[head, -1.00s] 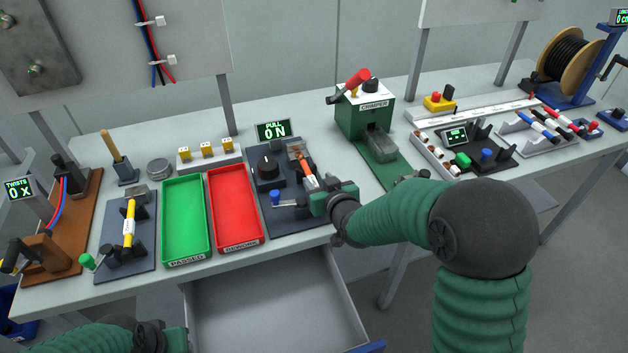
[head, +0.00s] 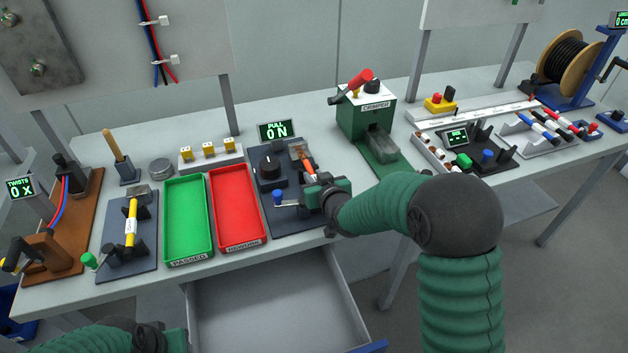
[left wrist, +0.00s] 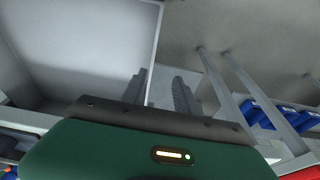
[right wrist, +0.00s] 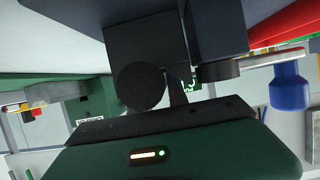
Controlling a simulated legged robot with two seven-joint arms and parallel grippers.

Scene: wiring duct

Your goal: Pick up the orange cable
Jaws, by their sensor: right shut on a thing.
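The orange cable (head: 309,167) lies on the dark pull tester (head: 270,211), its far end by the metal clamp at the tester's back. My right gripper (head: 317,181) is at the cable's near end and shut on it; the fingers hide that end. In the right wrist view, dark blocks and a black round part (right wrist: 141,86) fill the space in front of the gripper, and the grip itself is hidden. My left gripper (left wrist: 162,88) is open and empty, with the open drawer (left wrist: 75,50) beyond it in the left wrist view.
The pull display (head: 275,130) reads 0 N. A blue-knobbed lever (head: 278,197) stands left of my right gripper. The red rework tray (head: 235,205) and green passed tray (head: 187,220) lie farther left. The green crimper (head: 366,115) stands to the right.

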